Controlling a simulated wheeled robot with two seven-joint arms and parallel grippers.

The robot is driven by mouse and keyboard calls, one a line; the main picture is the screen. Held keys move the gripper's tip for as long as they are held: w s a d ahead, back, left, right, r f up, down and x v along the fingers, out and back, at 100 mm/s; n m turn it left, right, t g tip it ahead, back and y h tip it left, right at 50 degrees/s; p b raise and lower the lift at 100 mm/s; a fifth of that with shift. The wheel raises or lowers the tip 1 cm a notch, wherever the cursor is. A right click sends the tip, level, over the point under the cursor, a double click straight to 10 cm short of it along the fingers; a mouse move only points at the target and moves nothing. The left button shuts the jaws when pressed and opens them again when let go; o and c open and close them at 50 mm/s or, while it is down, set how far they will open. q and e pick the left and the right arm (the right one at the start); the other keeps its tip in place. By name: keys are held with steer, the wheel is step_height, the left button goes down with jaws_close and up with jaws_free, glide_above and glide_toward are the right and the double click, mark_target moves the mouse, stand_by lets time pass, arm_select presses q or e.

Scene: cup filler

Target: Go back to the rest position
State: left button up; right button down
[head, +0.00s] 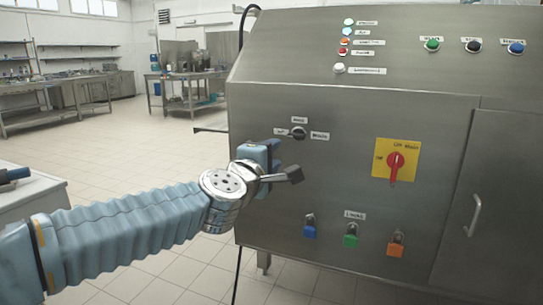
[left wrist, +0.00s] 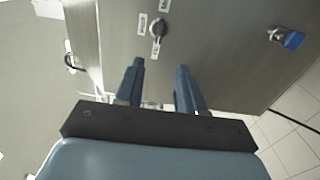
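My left gripper (head: 270,155) is in front of the lower left of the steel machine (head: 330,200), just below and left of a black selector knob (head: 298,132). In the left wrist view its two blue fingers (left wrist: 160,68) are apart with nothing between them. The knob (left wrist: 158,28) shows beyond the fingertips, apart from them. My left arm reaches in from the left. My right gripper is in neither view.
The machine front carries a red switch on a yellow plate (head: 396,161), blue (head: 309,228), green (head: 350,236) and orange (head: 396,245) padlocks, and buttons above. A white table (head: 35,190) stands at the left edge. Tiled floor is free behind my arm.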

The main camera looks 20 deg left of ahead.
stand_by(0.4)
arm_select(q)
steer(key=w+d+f+m+g+p, duration=0.1)
steer(key=w+f+m+g, duration=0.1)
steer(key=f, duration=0.7)
steer(key=w+d+f+m+g, duration=0.1)
steer(key=w+f+m+g, duration=0.15)
steer(key=f, duration=0.55)
steer(key=s+d+f+m+g+h+p, duration=0.1)
steer(key=s+f+m+g, duration=0.1)
steer(key=f, duration=0.9)
steer(key=s+d+f+m+g, duration=0.2)
steer(key=f, duration=0.9)
steer(key=s+d+f+m+g+h+p, duration=0.1)
steer(key=s+d+f+m+g, duration=0.3)
steer(key=s+f, duration=1.8)
steer(key=s+m+g+h, duration=0.1)
steer(key=s+m+g, duration=0.1)
steer(key=m+g, duration=0.1)
steer(key=shift+s+d+f+g+h+p, duration=0.15)
steer(key=shift+g+h+p, duration=0.2)
steer(key=shift+g, duration=0.5)
steer(key=shift+m, duration=0.25)
